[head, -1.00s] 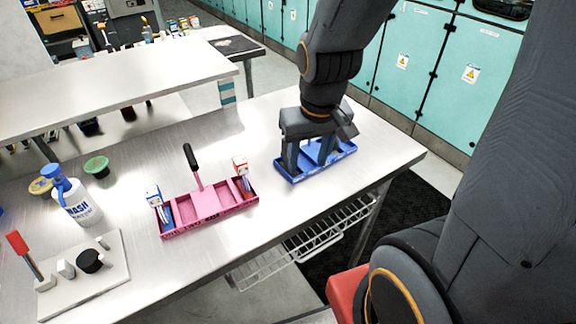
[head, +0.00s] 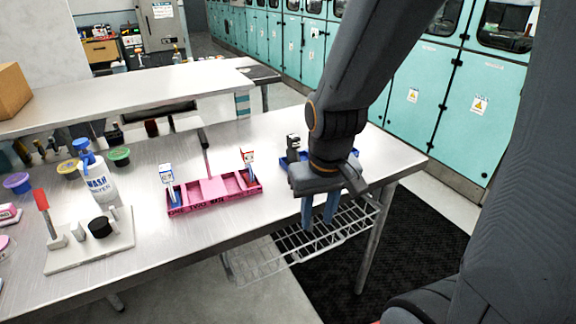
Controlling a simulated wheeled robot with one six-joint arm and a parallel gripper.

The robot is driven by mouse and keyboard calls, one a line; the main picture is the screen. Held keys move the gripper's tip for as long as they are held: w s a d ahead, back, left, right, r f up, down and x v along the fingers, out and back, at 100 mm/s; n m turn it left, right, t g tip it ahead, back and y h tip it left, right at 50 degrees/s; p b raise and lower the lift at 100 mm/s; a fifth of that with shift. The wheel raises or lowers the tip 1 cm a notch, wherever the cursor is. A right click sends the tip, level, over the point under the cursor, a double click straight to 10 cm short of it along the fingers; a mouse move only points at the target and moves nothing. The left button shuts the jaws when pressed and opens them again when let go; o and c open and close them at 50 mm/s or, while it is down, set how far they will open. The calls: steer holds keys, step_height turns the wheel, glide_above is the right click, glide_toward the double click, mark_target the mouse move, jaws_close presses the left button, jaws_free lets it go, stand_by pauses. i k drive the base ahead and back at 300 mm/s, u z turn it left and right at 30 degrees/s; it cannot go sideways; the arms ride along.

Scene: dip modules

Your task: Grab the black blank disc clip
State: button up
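A small dark upright clip (head: 293,146) stands at the left end of the blue tray (head: 283,163) in the head view. It looks like the black disc clip, but its details are too small to tell. My gripper (head: 318,225) points down in front of the table edge, nearer the camera than the tray. Its two fingers are apart with nothing visible between them. My wrist hides much of the blue tray. A pink tray (head: 214,198) to the left holds a blue-and-white clip (head: 168,181), a red-and-white clip (head: 248,164) and a black-handled upright tool (head: 203,140).
A white wash bottle (head: 99,183) and a pale board (head: 90,257) with a red-handled tool (head: 42,204) and a black knob (head: 100,227) are at the left. A wire basket (head: 275,258) hangs under the table edge.

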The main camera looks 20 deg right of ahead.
mark_target(293, 140)
steer(key=u, duration=0.15)
steer(key=i, duration=0.65)
steer(key=z, duration=0.9)
